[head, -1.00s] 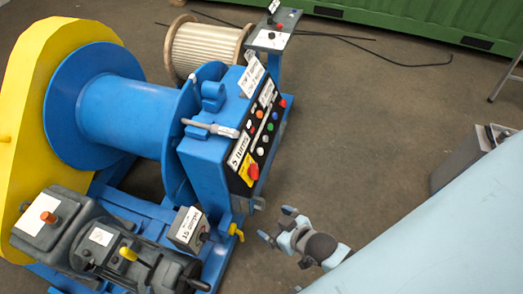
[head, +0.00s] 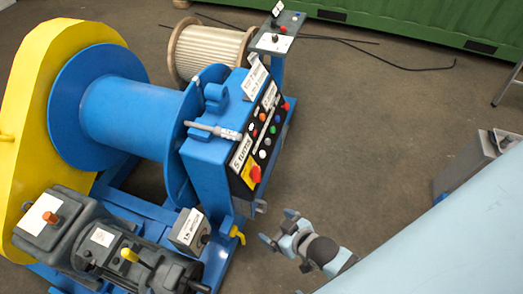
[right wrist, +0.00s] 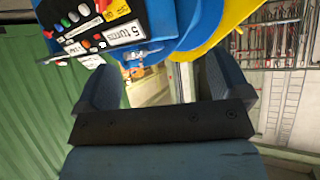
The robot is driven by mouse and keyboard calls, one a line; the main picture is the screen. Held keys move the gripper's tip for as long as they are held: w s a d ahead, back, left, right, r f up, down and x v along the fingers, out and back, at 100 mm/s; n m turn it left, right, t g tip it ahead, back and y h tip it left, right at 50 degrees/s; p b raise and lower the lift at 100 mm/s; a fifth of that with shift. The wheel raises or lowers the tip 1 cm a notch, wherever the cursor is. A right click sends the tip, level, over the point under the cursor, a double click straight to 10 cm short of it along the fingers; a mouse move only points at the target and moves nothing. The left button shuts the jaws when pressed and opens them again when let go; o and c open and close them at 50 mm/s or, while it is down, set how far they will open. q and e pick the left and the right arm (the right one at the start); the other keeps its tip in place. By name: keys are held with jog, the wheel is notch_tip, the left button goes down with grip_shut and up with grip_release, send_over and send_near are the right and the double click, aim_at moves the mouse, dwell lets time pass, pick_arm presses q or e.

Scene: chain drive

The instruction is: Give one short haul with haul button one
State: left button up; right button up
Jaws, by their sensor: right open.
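The blue winch cabinet carries a black control panel (head: 262,140) with several coloured buttons, a red and yellow rotary switch (head: 251,176) and white labels. Which button is haul button one cannot be read. The panel also shows upside down at the upper left in the right wrist view (right wrist: 92,27). My right gripper (head: 277,227) is open and empty, below and to the right of the panel in the head view, apart from it. In the right wrist view its two fingers (right wrist: 163,78) stand wide apart with nothing between them. My left gripper is not in view.
A blue drum (head: 130,110) with a yellow guard (head: 70,60) stands left of the cabinet. A rope reel (head: 212,50) and a small control stand (head: 276,40) are behind. A yellow-handled lever (head: 237,234) sits near my right gripper.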

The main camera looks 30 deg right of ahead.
dwell(0.4)
grip_shut()
dwell(1.6)
